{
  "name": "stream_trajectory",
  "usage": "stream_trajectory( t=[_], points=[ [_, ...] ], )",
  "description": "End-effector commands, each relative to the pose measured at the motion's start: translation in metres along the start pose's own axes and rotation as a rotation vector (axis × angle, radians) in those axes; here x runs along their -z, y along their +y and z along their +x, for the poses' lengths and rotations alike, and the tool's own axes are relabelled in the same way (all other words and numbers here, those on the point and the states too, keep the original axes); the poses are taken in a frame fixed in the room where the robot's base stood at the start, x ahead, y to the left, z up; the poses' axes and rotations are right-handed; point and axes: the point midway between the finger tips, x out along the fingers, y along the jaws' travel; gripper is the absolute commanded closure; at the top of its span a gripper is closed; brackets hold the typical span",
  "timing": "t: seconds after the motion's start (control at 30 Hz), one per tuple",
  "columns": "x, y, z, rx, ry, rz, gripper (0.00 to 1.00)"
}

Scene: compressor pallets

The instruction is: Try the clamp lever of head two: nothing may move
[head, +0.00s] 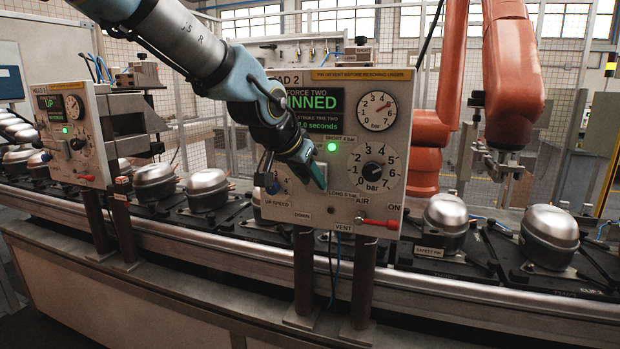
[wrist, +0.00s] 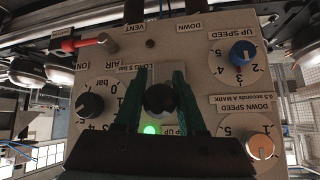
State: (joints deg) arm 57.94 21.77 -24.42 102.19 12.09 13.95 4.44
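The head two panel (head: 330,150) stands upright on posts, with a lit display reading "FORCE TWO" and "PINNED". My gripper (head: 316,176) is at the panel's lower left, in front of it. I cannot tell whether the fingers press the knob or stand just clear. In the head view, my gripper hides this knob. The panel's gauge (head: 377,111) needle points to the upper right.
A red lever (head: 378,221) by the VENT and AIR labels sticks out at the panel's lower right. A black dial knob (wrist: 90,106), a blue UP SPEED knob (wrist: 242,54) and a DOWN SPEED knob (wrist: 259,147) flank the fingers. Compressors on pallets (head: 445,222) line the conveyor.

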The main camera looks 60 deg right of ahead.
Motion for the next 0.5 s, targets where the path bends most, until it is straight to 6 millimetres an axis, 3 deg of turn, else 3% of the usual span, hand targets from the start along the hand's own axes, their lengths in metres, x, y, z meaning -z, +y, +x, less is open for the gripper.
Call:
stream_trajectory(
  t=[0.03, 0.23, 0.5],
  points=[
    [0.0007, 0.0001, 0.0, 0.0, 0.002, 0.0, 0.55],
    [0.0004, -0.0001, 0.0, 0.0, 0.001, 0.0, 0.33],
    [0.0002, -0.0004, -0.0008, 0.001, 0.001, 0.0, 0.31]
  ],
)
